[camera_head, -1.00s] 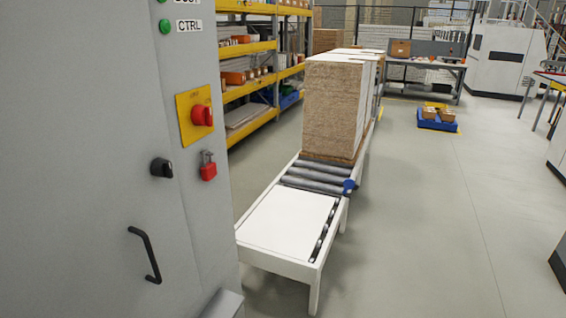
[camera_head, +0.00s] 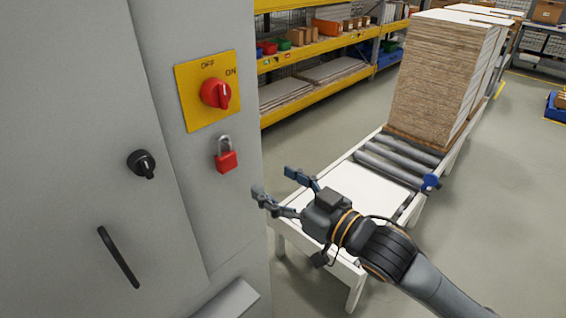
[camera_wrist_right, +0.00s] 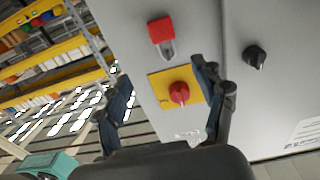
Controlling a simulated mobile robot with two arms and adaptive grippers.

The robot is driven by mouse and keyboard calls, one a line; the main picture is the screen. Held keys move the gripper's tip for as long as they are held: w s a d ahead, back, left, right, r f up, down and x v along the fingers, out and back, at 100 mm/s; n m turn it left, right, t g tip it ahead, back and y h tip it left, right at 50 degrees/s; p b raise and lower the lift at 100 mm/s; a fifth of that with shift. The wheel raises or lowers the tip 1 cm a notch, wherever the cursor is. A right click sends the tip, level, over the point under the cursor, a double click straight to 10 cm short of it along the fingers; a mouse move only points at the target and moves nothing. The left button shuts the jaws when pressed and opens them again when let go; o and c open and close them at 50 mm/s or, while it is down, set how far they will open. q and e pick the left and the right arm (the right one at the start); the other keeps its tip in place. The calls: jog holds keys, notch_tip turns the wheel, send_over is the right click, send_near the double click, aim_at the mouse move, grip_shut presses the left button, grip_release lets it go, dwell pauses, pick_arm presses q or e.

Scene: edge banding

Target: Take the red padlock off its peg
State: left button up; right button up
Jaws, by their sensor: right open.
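The red padlock (camera_head: 227,160) hangs with its grey shackle up on the front of the grey cabinet (camera_head: 100,90), below the red rotary switch (camera_head: 215,93) on its yellow plate. The peg itself is too small to make out. My right gripper (camera_head: 271,183) is open and empty, to the right of the padlock and a little lower, apart from it. In the right wrist view the padlock (camera_wrist_right: 162,30) appears upside down beyond the fingers, above the switch (camera_wrist_right: 179,93). My left gripper is not in view.
A black knob (camera_head: 142,163) and a black handle (camera_head: 118,257) stick out of the cabinet left of the padlock. A roller conveyor (camera_head: 400,157) with a stack of boards (camera_head: 440,80) stands behind my right arm. Yellow shelving (camera_head: 320,95) is further back.

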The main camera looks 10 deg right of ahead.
aim_at(230, 157)
jog(key=p+x, duration=0.1)
jog(key=x, duration=0.3)
jog(key=p+x, duration=0.1)
jog(key=x, duration=0.3)
jog(key=p+x, duration=0.1)
jog(key=x, duration=0.3)
jog(key=shift+a+r, duration=0.15)
jog(key=shift+a, duration=0.45)
jog(key=shift+w+a+p, duration=0.2)
jog(key=shift+w+p, duration=0.1)
jog(key=shift+w, duration=0.15)
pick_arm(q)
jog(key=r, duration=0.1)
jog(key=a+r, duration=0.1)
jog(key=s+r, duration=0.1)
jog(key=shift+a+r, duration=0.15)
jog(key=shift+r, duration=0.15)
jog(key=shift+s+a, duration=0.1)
pick_arm(e)
jog(key=c, duration=1.3)
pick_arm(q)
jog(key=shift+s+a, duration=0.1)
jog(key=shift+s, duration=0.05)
pick_arm(e)
jog(key=shift+o, duration=0.2)
